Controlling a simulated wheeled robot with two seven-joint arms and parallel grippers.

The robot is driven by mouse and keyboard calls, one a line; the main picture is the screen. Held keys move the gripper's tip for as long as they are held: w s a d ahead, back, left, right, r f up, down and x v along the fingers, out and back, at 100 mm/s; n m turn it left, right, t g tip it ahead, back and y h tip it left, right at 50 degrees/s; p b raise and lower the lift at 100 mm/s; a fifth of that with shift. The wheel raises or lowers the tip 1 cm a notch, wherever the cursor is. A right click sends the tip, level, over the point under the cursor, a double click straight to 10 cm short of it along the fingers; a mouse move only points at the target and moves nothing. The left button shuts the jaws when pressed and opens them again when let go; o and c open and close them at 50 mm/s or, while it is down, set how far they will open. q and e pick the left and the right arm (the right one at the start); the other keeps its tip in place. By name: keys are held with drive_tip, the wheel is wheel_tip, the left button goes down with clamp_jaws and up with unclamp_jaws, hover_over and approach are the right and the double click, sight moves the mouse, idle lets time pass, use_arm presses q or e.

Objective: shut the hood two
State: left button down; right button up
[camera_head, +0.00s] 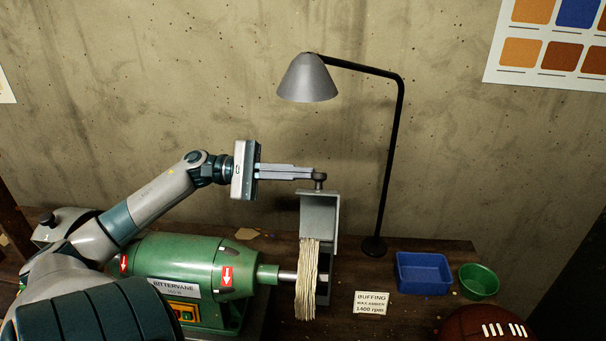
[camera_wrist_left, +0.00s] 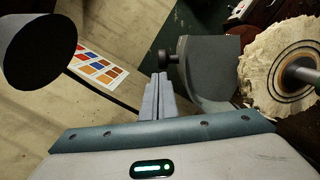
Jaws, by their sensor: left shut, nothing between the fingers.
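The grey metal hood (camera_head: 320,217) stands upright above and behind the pale cloth buffing wheel (camera_head: 307,280), whose front is uncovered. A dark knob (camera_head: 319,181) sits on the hood's top edge. My left gripper (camera_head: 313,173) is shut and empty, with its fingertips right by the knob. In the left wrist view, the closed fingers (camera_wrist_left: 158,84) point towards the knob (camera_wrist_left: 168,57), which lies just beyond their tips beside the hood (camera_wrist_left: 208,68). I cannot tell whether they touch. The buffing wheel (camera_wrist_left: 270,78) shows at the right there. My right gripper is in neither view.
The green buffing motor (camera_head: 190,264) lies below my left arm. A lamp (camera_head: 308,79) with a black stand rises behind. A sign (camera_head: 371,303), a blue tray (camera_head: 423,275), a green bowl (camera_head: 478,282) and a brown leather ball (camera_head: 480,325) are to the right.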

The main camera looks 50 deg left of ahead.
use_arm(q)
drive_tip(key=b+v, duration=0.2)
drive_tip(key=v, duration=0.4)
drive_tip(key=shift+s+a+b, duration=0.25)
drive_tip(key=shift+a+b, duration=0.05)
drive_tip(key=shift+d+f, duration=0.1)
drive_tip(key=shift+f, duration=0.05)
